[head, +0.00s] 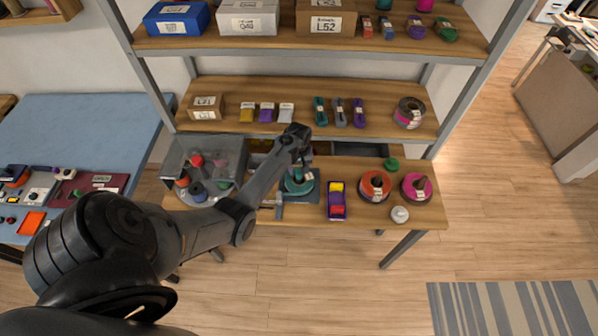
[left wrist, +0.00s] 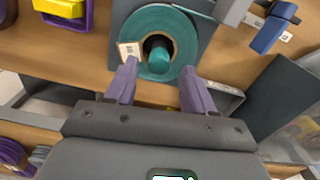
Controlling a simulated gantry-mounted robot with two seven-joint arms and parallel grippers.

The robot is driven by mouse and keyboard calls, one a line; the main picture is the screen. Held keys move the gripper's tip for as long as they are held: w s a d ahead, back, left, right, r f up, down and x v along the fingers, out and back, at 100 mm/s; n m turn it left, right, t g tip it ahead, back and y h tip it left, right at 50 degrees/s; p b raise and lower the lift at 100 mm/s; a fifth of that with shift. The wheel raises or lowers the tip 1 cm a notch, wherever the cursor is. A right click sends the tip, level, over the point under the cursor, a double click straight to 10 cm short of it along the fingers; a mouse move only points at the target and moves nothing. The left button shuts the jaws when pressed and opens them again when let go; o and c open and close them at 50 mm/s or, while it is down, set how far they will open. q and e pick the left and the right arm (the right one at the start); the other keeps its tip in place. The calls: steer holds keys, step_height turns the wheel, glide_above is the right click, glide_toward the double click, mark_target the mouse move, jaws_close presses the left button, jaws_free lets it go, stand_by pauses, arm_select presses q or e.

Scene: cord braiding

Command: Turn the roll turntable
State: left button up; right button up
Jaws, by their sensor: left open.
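A teal roll (head: 299,188) sits on the wooden table, in the middle of the head view. It shows larger in the left wrist view (left wrist: 183,32), with a dark round core and a small white label on its rim. A grey plate, the roll turntable (left wrist: 203,19), lies under the roll. My left gripper (head: 301,165) reaches down over the roll. In the left wrist view its two purple fingers (left wrist: 159,70) are apart, one on each side of the roll's near edge. I cannot tell whether they touch it. My right gripper is not in view.
A purple tray with yellow and red parts (head: 337,200) stands right of the roll. Orange (head: 374,186) and magenta (head: 416,187) rolls are farther right. A clear bin of spools (head: 205,170) is on the left. Shelves (head: 300,90) rise behind.

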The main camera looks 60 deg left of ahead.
mark_target(299, 179)
arm_select(q)
steer(key=shift+f, duration=1.1)
jaws_close()
